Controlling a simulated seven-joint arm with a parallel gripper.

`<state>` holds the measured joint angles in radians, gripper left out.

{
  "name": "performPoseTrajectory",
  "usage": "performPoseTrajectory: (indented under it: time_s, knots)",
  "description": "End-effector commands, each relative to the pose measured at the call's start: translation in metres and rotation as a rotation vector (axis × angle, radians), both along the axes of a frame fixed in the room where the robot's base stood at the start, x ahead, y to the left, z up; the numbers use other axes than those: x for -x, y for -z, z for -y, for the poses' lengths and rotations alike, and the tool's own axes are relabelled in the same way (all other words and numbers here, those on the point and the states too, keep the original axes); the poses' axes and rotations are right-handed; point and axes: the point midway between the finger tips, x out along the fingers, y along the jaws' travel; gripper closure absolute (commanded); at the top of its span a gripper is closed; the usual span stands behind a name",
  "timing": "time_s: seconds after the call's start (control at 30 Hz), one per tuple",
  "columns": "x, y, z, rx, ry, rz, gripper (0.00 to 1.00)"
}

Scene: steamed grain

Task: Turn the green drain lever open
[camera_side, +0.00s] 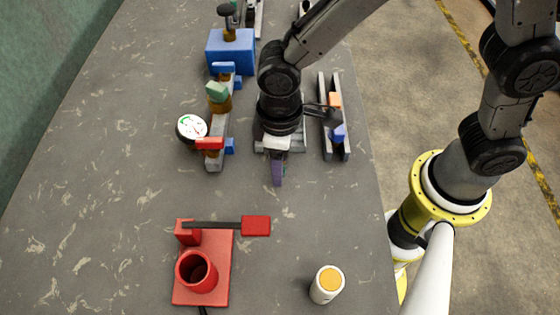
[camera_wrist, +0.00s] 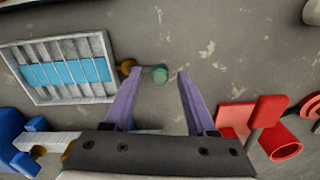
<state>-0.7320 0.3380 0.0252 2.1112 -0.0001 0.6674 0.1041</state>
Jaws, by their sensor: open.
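The green drain lever shows in the wrist view as a round green knob (camera_wrist: 159,74) beside a small brass fitting (camera_wrist: 127,66) at the end of a pale slatted tray with blue strips (camera_wrist: 70,70). My gripper (camera_side: 277,172), with purple fingers, is open and points down at the table. In the wrist view the knob lies between the two fingertips, with a gap on each side; I cannot tell whether the fingers are down at its height. In the side view my wrist and fingers hide the knob and cover most of the tray.
A manifold (camera_side: 215,150) with a green block, red handle and gauge (camera_side: 191,128) stands to the left. A blue box (camera_side: 231,52) is behind it. A rail with orange and blue blocks (camera_side: 335,115) lies right. A red stand (camera_side: 203,285) and white jar (camera_side: 326,285) are in front.

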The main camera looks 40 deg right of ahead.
Motion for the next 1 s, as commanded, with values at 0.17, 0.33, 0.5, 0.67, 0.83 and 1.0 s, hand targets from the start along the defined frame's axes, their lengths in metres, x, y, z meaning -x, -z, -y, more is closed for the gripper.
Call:
performPoseTrajectory:
  time_s: [0.17, 0.33, 0.5, 0.67, 0.83, 1.0]
  knots:
    - [0.0003, 0.0068, 0.0003, 0.001, 0.000, -0.001, 0.43]
    - [0.0002, 0.0069, 0.0002, 0.000, 0.000, 0.000, 0.43]
    - [0.0002, 0.0066, 0.0001, 0.000, 0.000, 0.000, 0.64]
    - [0.0002, 0.0065, 0.0001, 0.000, 0.000, 0.000, 0.93]
    - [0.0001, 0.0063, 0.0001, 0.000, 0.000, 0.000, 1.00]
    - [0.0002, 0.0061, 0.0002, -0.001, -0.005, 0.001, 1.00]
